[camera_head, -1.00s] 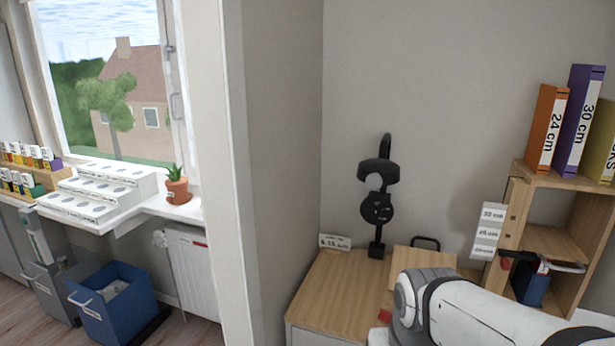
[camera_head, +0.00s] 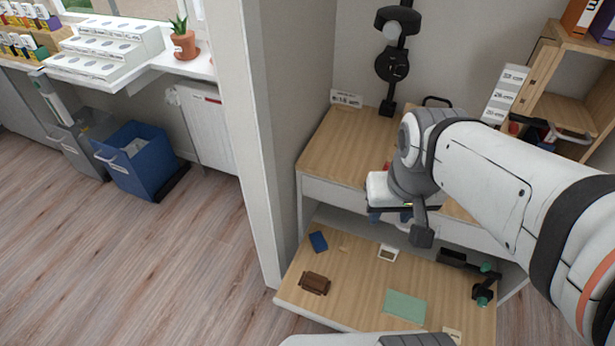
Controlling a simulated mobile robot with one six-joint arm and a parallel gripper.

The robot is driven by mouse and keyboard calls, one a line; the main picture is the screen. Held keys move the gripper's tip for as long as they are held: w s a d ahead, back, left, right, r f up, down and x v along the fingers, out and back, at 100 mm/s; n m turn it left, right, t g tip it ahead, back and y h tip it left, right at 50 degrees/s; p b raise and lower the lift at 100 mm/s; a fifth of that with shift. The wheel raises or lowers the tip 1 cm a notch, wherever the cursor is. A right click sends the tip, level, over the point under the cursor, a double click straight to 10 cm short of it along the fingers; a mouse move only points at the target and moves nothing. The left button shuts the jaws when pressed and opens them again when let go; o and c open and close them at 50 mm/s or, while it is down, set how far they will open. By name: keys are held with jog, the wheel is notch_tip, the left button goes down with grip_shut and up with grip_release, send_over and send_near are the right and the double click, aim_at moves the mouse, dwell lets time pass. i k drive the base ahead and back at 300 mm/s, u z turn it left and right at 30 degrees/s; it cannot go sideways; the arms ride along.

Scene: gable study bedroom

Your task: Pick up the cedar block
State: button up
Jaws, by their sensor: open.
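A small brown block (camera_head: 314,283), which looks like the cedar block, lies on the pulled-out wooden board (camera_head: 335,308) below the desk top, near the board's left side. I cannot read any label on it. My gripper (camera_head: 405,226) hangs from my arm above the back part of this board, up and to the right of the brown block and well apart from it. One dark finger shows clearly. The rest is partly hidden by my wrist. The gripper is open, and I see nothing held in it.
A blue item (camera_head: 318,241), a white-framed piece (camera_head: 388,254), a green mat (camera_head: 405,306) and a dark-and-green tool (camera_head: 485,287) share the board. The desk top (camera_head: 345,150) overhangs its back. A wall edge stands at left, with open floor (camera_head: 190,270) beyond.

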aim_at(317, 283)
jog(key=u, duration=2.55)
jog(key=k, duration=0.8)
jog(key=z, duration=1.1)
jog(key=i, duration=0.5)
jog(key=u, duration=0.1)
